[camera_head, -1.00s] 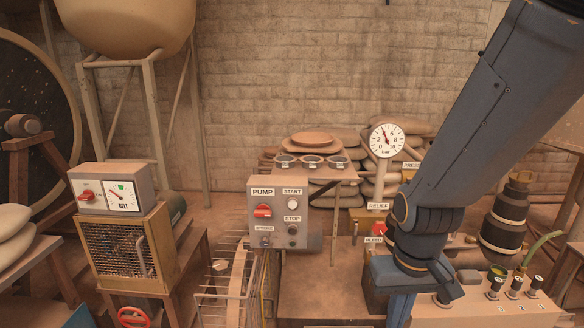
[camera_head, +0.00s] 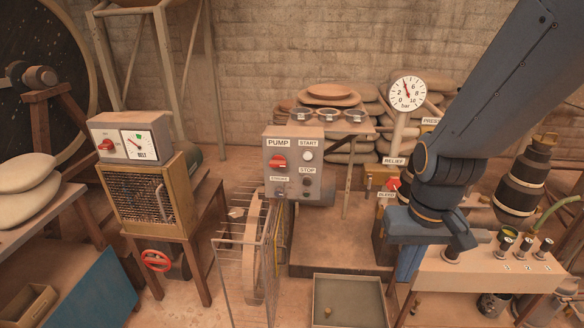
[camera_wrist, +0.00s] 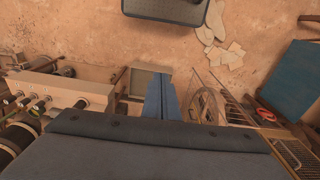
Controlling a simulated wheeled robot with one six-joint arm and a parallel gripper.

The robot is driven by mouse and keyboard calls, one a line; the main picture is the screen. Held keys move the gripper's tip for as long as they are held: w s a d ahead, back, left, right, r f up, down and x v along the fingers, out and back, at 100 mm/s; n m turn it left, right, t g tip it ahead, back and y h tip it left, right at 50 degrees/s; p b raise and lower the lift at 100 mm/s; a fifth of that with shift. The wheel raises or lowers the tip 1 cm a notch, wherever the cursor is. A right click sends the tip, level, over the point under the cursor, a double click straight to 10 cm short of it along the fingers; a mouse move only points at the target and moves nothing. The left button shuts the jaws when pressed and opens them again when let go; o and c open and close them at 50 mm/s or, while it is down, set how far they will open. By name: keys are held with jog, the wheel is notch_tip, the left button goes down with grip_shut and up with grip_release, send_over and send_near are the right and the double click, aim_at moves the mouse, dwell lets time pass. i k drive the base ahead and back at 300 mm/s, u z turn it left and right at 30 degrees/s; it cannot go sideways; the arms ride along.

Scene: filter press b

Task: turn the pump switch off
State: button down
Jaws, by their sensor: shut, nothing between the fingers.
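The pump switch (camera_head: 278,161) is a red knob, its handle lying roughly level, on a grey box (camera_head: 294,194) labelled PUMP in the middle of the head view. A pale START button (camera_head: 308,157) and a dark STOP button (camera_head: 306,182) sit to its right, with a small labelled control below the knob. My gripper (camera_head: 406,268) points down to the right of the box, well apart from the switch. In the wrist view my gripper (camera_wrist: 162,100) shows as blue fingers, shut and empty, above the floor. The switch cannot be made out in the wrist view.
A wire cage (camera_head: 240,255) stands on the floor in front of the pump box. A shallow tray (camera_head: 348,279) lies right of it. A bench with valves (camera_head: 490,268) is below my arm at right.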

aim_at(277, 162)
jog(key=z, duration=1.75)
jog(key=k, duration=1.4)
jog(key=u, duration=1.6)
jog(key=i, duration=0.5)
jog(key=u, duration=0.1)
